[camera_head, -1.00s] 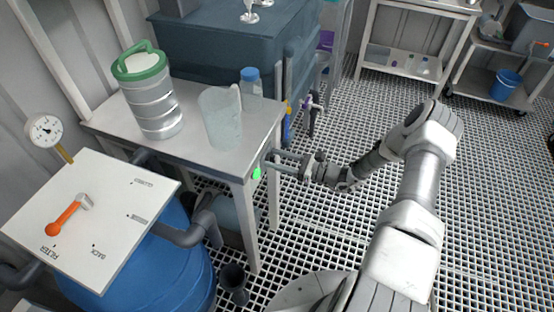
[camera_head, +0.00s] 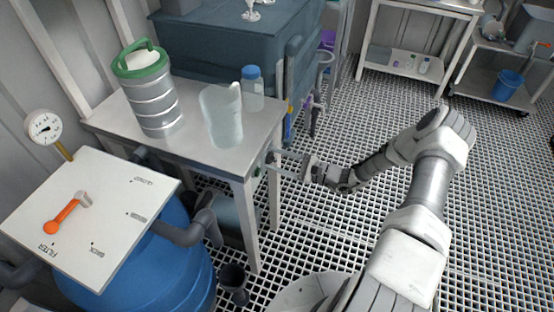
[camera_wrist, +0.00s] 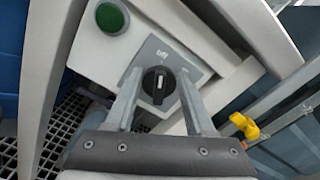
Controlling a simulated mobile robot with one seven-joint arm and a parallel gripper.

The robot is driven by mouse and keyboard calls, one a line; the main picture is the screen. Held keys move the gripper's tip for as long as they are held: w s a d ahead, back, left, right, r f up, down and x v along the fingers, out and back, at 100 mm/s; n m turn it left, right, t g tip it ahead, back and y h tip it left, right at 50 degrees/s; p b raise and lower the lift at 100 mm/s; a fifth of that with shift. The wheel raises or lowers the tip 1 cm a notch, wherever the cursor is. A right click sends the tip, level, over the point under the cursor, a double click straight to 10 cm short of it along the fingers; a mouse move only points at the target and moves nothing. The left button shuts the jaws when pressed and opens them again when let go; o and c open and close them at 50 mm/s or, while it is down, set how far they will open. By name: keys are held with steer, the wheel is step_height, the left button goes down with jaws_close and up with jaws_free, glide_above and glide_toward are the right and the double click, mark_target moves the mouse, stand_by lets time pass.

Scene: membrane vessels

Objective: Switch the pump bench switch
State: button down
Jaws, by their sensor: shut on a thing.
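The pump bench switch (camera_wrist: 157,85) is a black rotary knob with a pale mark on a grey plate, seen in the wrist view. The plate carries lettering that I can partly read as "Off". My gripper (camera_wrist: 160,82) has its two fingers on either side of the knob and is shut on it. A round green lamp (camera_wrist: 110,17) sits up and left of the plate and looks dark. In the head view my gripper (camera_head: 275,166) is at the right side of the bench (camera_head: 235,160), and the knob is too small to make out there.
A steel canister with a green lid (camera_head: 152,95), a clear jug (camera_head: 222,115) and a blue-capped bottle (camera_head: 252,88) stand on the bench. A yellow valve handle (camera_wrist: 244,126) is right of my gripper. Open grating floor (camera_head: 320,235) lies right of the bench.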

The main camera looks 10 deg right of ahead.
steer(key=shift+f, duration=0.1)
steer(key=shift+c, duration=1.3)
jaws_free()
steer(key=p+v, duration=0.1)
steer(key=v, duration=1.6)
steer(key=shift+d, duration=0.25)
steer(key=shift+s, duration=0.1)
